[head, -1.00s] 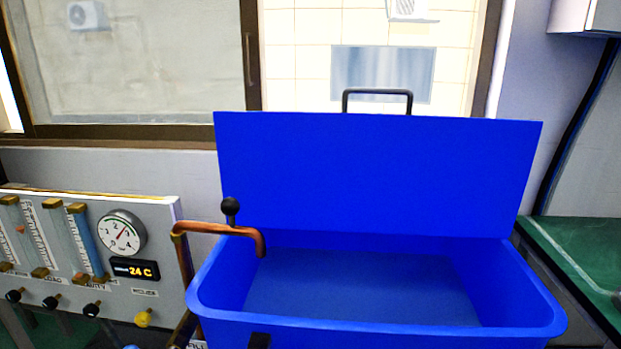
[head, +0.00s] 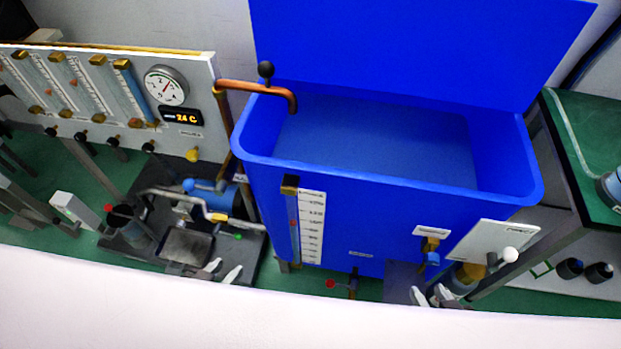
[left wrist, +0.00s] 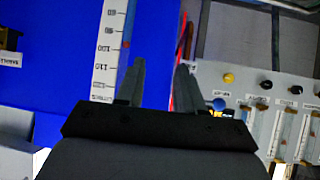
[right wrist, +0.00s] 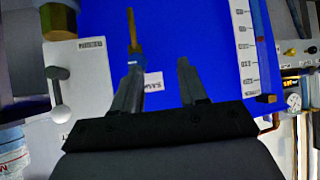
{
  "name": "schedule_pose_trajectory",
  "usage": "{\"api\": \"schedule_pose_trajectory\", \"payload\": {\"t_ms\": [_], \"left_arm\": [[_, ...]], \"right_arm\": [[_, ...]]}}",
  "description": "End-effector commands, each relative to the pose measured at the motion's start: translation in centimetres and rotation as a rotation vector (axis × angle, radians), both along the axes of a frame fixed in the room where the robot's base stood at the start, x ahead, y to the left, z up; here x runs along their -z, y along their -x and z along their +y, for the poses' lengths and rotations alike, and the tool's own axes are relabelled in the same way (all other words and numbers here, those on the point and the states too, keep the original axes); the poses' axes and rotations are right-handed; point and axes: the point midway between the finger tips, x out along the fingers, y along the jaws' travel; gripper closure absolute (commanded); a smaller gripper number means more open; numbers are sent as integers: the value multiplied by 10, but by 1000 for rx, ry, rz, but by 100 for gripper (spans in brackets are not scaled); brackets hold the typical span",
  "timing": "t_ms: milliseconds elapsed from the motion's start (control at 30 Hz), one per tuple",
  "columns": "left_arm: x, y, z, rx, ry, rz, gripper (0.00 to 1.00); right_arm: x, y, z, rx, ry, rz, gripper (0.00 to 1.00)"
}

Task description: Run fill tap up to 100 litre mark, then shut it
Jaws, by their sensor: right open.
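The blue tank (head: 345,215) has its lid (head: 420,50) open. The copper fill tap (head: 235,86) reaches over its left rim, with a black ball lever (head: 266,71) standing up. No stream shows under the spout. The litre scale (head: 311,228) is on the tank's front, with a red marker (head: 292,223) beside it. In the left wrist view the red marker (left wrist: 127,45) is close to the 100 label. My left gripper (head: 223,271) is open and empty, low, left of the tank. My right gripper (head: 431,296) is open and empty, low by the tank's front right.
A gauge panel (head: 110,120) with flow tubes, dial and 24 C display stands left. A pump-like unit (head: 190,240) sits below it. A small red-handled drain valve (head: 345,284) is under the tank front. A white plate with a knob (head: 482,245) and green bench (head: 585,165) are right.

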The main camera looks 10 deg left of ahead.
Motion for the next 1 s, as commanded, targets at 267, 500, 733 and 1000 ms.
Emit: {"api": "schedule_pose_trajectory", "payload": {"t_ms": [267, 500, 733, 1000], "left_arm": [[0, 0, 0, 0, 0, 0, 63], [0, 0, 0, -1, 1, 0, 63], [12, -15, 16, 54, -98, -91, 63], [22, -81, 86, 321, -651, -571, 63]], "right_arm": [[-1, 0, 0, -3, 0, -1, 57], [-2, -1, 0, -5, 1, -2, 57], [15, -1, 1, -4, -2, -5, 57], [81, -4, 6, -8, -18, 7, 57]]}}
